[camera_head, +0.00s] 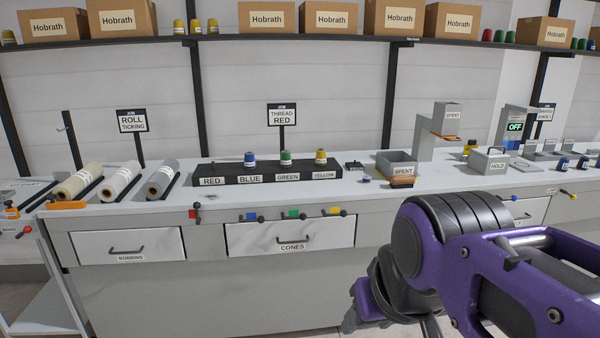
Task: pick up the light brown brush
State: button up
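A small light brown block with a dark underside, which looks like the brush (402,181), lies on the light grey counter (350,198) near its front edge. It is just in front of the grey bin labelled SPENT (386,164). My purple arm fills the lower right of the view. My gripper (365,308) hangs low in front of the cabinet, below and to the left of the brush and apart from it. The gripper's fingers are mostly hidden behind my own arm and dark, so their opening does not show.
A black rack (222,182) holds blue, green and yellow cones left of the brush. A small purple item (366,180) lies close to the brush. The HOLD box (489,162) stands to the right. Coloured levers and drawer handles (292,239) stick out from the cabinet front.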

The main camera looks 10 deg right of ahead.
aim_at(396, 181)
jog(key=i+l, duration=1.4)
